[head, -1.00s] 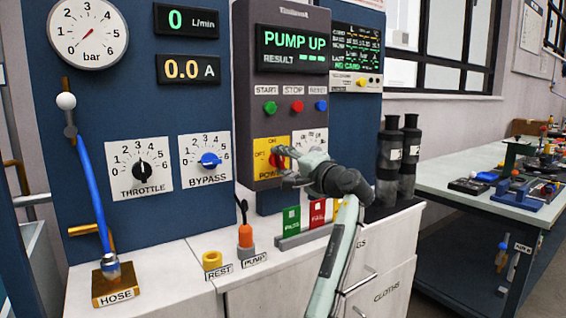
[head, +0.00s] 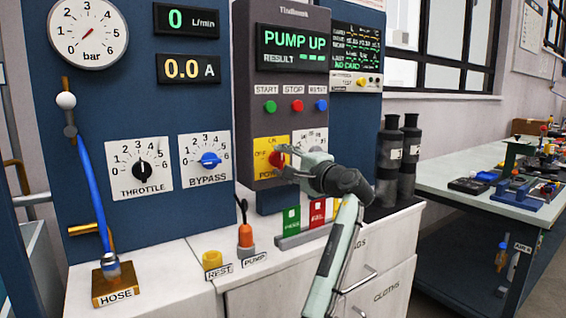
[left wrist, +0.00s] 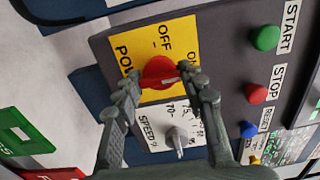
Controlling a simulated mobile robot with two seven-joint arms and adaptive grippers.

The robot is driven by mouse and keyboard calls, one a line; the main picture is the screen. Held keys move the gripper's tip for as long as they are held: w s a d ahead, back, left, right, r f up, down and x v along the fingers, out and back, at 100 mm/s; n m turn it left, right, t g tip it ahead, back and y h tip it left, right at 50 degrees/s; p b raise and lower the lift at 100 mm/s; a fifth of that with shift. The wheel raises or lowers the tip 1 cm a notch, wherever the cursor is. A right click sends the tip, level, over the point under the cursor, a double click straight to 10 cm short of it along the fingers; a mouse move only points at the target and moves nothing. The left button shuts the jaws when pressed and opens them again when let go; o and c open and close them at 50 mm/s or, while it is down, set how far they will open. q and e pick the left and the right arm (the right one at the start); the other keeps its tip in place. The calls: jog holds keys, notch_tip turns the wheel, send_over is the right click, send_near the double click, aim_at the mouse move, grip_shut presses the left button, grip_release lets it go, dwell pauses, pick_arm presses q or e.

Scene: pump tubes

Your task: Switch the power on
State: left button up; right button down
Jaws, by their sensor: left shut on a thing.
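The red power knob (head: 274,159) sits on a yellow plate (head: 259,164) at the lower left of the dark control box, marked OFF at left and ON at the top. My left gripper (head: 281,161) reaches it from the right and is shut on it. In the left wrist view the red knob (left wrist: 159,72) lies between the two fingertips (left wrist: 164,78), on the yellow plate (left wrist: 180,32). The fingers partly cover the knob and the ON and POWER lettering. Which mark the knob points to is not clear. My right gripper is not in view.
START, STOP and RESET buttons (head: 297,105) sit above the knob. A speed dial (left wrist: 178,138) is close beside it, behind my fingers. The screen (head: 291,45) reads PUMP UP. Green and red blocks (head: 291,219) stand on the cabinet below, with dark bottles (head: 389,160) at right.

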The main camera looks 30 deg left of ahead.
pick_arm(q)
jog(key=o, duration=1.2)
jog(key=shift+c, duration=0.2)
jog(key=shift+d, duration=0.1)
jog(key=v, duration=1.2)
